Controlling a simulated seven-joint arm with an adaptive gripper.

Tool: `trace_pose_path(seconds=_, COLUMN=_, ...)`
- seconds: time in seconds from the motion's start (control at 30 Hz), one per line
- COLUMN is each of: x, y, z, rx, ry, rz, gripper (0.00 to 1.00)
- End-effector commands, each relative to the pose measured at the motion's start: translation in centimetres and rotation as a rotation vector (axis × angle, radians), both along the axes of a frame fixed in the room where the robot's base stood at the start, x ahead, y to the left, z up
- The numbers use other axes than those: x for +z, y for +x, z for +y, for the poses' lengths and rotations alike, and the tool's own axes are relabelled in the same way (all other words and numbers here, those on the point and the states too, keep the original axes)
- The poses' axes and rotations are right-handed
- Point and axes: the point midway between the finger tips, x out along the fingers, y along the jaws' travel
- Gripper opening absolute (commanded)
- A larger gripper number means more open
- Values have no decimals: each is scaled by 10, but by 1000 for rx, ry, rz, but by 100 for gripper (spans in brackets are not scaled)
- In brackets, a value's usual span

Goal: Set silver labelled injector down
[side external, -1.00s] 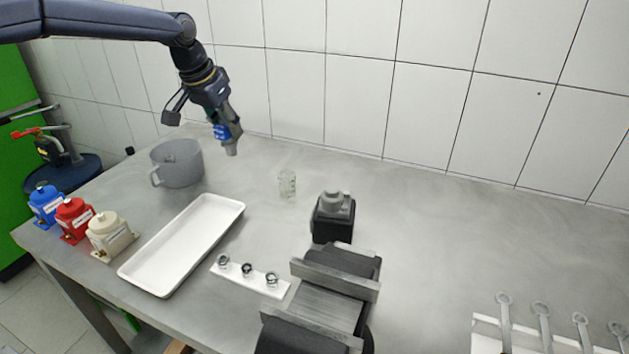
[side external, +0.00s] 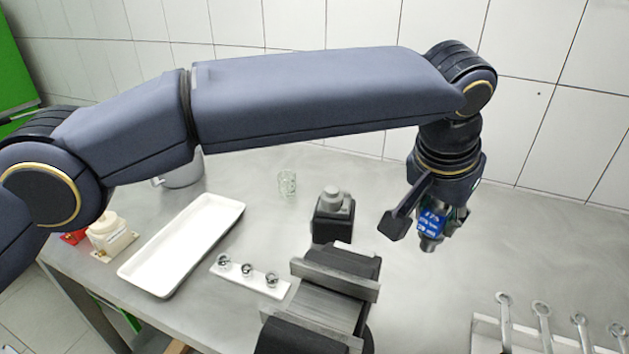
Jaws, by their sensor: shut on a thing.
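The silver injector with a blue label (side external: 431,224) is in the right half of the side external view. My gripper (side external: 442,208) is shut on it and points down. The injector hangs roughly upright, nozzle end down, and appears to be above the table, to the right of the vise. The gripper's fingers are small here and partly hidden by the injector.
A vise (side external: 318,300) stands at front centre, with a black-and-grey block (side external: 333,214) behind it. A white tray (side external: 185,244), a white strip with rings (side external: 249,273) and a glass (side external: 287,183) lie left. Wrenches (side external: 543,325) sit front right.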

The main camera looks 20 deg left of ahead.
Motion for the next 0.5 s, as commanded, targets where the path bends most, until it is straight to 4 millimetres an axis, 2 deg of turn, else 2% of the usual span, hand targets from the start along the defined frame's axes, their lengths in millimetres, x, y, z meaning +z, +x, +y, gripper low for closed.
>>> trace_pose_path(seconds=0.13, x=0, y=-20, z=-23, rx=-14, ry=-5, rz=-7, gripper=0)
trace_pose_path(seconds=0.33, x=-28, y=-18, z=-20, rx=-11, ry=-2, rz=-5, gripper=0)
trace_pose_path(seconds=0.5, x=-61, y=-18, z=-20, rx=-11, ry=-1, rz=-5, gripper=0)
